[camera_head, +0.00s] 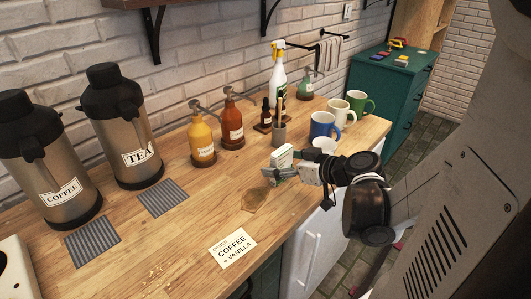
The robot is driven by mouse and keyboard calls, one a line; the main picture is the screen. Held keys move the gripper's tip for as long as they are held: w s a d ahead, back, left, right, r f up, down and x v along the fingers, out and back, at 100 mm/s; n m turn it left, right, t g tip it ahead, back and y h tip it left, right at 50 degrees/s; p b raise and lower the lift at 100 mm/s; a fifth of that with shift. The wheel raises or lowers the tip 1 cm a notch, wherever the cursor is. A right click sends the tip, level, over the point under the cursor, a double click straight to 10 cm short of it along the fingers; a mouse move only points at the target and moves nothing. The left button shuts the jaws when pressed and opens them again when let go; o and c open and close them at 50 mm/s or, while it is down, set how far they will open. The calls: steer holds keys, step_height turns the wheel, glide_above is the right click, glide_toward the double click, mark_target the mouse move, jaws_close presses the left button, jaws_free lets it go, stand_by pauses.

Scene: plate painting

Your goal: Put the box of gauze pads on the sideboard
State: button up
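A small white box with a greenish edge (282,156), which may be the box of gauze pads, is at the fingers of my gripper (281,174), over the wooden counter. Its print is too small to read. The fingers overlap its lower part, so I cannot tell whether they grip it or are only beside it. A green cabinet (370,98), possibly the sideboard, stands beyond the counter's far right end. Small red, yellow and blue items (398,47) lie on its top.
Blue (322,126), cream (338,111) and green (361,103) mugs and a white cup (325,144) stand near the gripper. Syrup bottles (202,144), a spray bottle (277,80) and dispensers (125,130) line the wall. A brown stain (254,199) and sign (233,248) lie in front.

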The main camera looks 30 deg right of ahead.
steer(key=shift+s+r+p, duration=0.2)
steer(key=shift+r+p, duration=0.1)
steer(key=p+v, duration=0.4)
steer(key=v, duration=0.7)
steer(key=shift+s+d, duration=0.15)
steer(key=shift+s, duration=0.1)
steer(key=shift+r, duration=0.1)
